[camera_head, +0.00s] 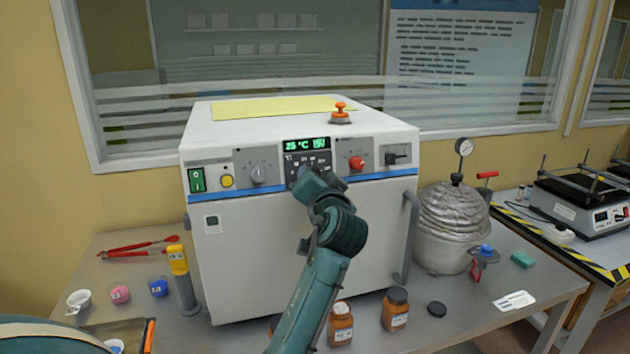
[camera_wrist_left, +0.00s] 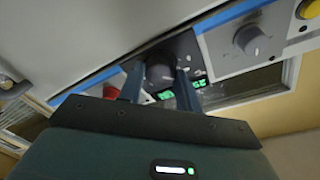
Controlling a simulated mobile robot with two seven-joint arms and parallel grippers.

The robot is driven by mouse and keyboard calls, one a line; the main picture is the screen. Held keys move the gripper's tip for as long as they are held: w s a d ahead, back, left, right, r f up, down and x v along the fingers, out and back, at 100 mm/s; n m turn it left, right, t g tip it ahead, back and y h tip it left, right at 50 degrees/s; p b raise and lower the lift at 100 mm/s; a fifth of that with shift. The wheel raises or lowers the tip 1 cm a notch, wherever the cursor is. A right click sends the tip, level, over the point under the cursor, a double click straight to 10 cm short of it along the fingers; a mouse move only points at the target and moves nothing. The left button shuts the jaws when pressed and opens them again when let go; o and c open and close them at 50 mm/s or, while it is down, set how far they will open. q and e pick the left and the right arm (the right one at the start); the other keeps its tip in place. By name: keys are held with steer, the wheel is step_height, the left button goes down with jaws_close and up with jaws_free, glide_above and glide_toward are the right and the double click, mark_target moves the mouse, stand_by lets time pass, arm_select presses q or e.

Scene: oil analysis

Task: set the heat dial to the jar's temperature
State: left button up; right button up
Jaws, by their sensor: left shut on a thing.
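The white oven (camera_head: 300,250) stands on the bench; its display (camera_head: 307,145) reads 25 °C, with further green figures too small to be sure of. My left gripper (camera_head: 307,180) is at the black control panel (camera_head: 291,160) below the display, hiding part of it. In the left wrist view its two fingers (camera_wrist_left: 160,85) are shut around a dark round dial (camera_wrist_left: 160,68) on that panel. My right gripper is out of view.
A grey dial (camera_head: 259,174), green switch (camera_head: 197,180) and red knob (camera_head: 356,162) flank the panel. A yellow handheld device (camera_head: 179,262) stands left of the oven. A silver pressure vessel (camera_head: 447,240) stands right.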

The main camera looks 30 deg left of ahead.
arm_select(q)
steer(key=m+h, duration=0.1)
steer(key=m, duration=0.5)
steer(key=shift+s+r, duration=0.1)
steer(key=shift+r, duration=0.05)
steer(key=shift+m+h, duration=0.4)
steer(key=o, duration=1)
steer(key=b+v, duration=0.2)
steer(key=v, duration=1.1)
steer(key=shift+f, duration=0.25)
steer(key=shift+f, duration=0.1)
